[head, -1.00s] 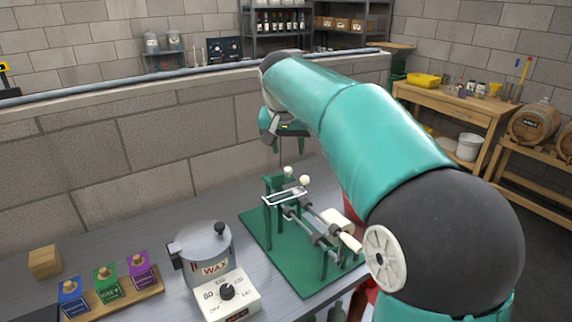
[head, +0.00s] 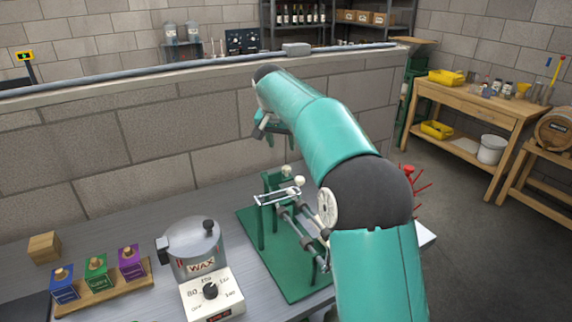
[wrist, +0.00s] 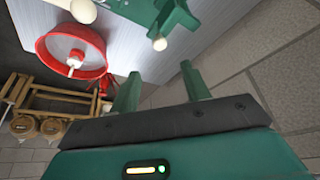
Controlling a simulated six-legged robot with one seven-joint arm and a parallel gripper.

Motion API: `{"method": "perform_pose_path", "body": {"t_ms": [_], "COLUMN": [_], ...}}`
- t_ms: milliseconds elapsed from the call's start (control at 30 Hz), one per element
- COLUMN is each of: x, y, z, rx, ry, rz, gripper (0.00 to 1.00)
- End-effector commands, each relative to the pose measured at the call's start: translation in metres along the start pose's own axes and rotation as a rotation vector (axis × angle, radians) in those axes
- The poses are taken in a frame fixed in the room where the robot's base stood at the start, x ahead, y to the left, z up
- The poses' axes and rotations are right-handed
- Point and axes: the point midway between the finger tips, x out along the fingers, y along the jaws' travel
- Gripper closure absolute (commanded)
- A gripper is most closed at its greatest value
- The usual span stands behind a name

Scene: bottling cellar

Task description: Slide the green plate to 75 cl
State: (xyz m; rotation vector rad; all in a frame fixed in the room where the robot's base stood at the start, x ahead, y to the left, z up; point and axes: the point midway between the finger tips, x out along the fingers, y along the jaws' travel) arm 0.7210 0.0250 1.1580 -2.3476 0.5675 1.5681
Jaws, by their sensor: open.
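A green device stands on the bench in the head view, with a flat green base (head: 273,262), green uprights, grey rollers and a white-framed piece (head: 278,196) across its top. Two cream knobs (head: 299,181) stick up near that top. I cannot tell which green part is the sliding plate, and no 75 cl mark is legible. My gripper (head: 272,133) is above and behind the device, apart from it. In the wrist view its two green fingers (wrist: 161,88) are spread with nothing between them. A green part (wrist: 174,17) and a cream knob (wrist: 160,43) show beyond them.
A wax pot (head: 193,248) with a dial box stands left of the device. A wooden rack (head: 103,297) of coloured packets and a wooden block (head: 43,247) are farther left. A block wall (head: 150,140) rises behind the bench. A red round dish (wrist: 72,50) shows in the wrist view.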

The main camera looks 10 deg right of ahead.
Motion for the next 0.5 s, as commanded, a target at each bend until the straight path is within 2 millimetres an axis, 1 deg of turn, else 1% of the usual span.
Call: {"method": "perform_pose_path", "body": {"t_ms": [33, 300, 500], "x": [0.012, 0.066, 0.098], "y": [0.001, 0.000, 0.000], "z": [0.001, 0.002, 0.001], "rx": [0.001, -0.003, -0.003], "ry": [-0.004, -0.003, -0.002], "rz": [0.003, 0.001, 0.001], "gripper": [0.53, 0.53, 0.53]}}
